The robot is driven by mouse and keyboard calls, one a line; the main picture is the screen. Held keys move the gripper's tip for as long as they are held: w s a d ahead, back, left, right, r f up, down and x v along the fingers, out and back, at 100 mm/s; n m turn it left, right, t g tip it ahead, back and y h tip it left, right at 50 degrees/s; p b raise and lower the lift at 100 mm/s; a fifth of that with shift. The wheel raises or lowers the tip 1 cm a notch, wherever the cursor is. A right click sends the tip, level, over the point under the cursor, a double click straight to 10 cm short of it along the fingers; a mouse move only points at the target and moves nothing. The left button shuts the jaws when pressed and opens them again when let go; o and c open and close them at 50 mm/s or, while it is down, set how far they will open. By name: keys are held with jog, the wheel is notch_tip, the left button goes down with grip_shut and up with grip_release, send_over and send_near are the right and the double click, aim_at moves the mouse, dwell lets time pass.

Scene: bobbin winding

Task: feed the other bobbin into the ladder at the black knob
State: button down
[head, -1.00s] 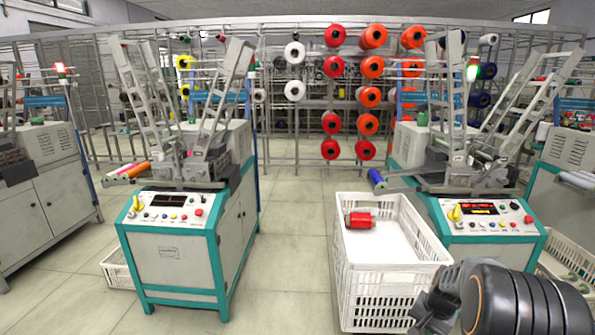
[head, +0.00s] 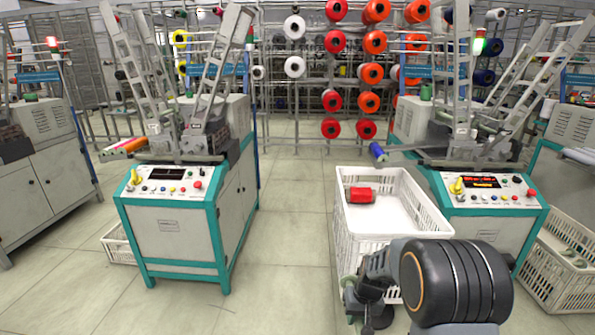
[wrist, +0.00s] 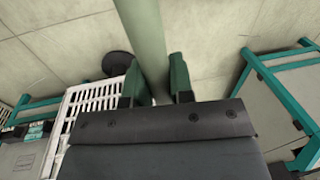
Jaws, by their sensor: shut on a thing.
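My gripper (wrist: 156,78) is shut on a pale grey-green cylinder, which looks like a bobbin (wrist: 146,35). The cylinder stands out beyond the green fingers, and its far end is cut off by the picture's top. In the head view my arm is low at the front right; the held bobbin cannot be made out there. A red bobbin (head: 361,195) lies in the white crate (head: 345,240). The right machine (head: 480,235) has a dark knob (head: 516,179) on its panel and slanted ladders (head: 462,75) above. The left machine (head: 180,240) also has ladders (head: 218,75).
Orange and pink bobbins (head: 125,147) lie at the left machine and a blue one (head: 377,151) at the right machine. The crate stands between the machines, close to my arm. Another crate (head: 560,275) is at the right. Floor (head: 290,230) is open between the left machine and crate.

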aim_at(359, 319)
notch_tip(359, 319, up, 22)
jog(key=s+p, duration=0.2)
jog(key=p, duration=2.7)
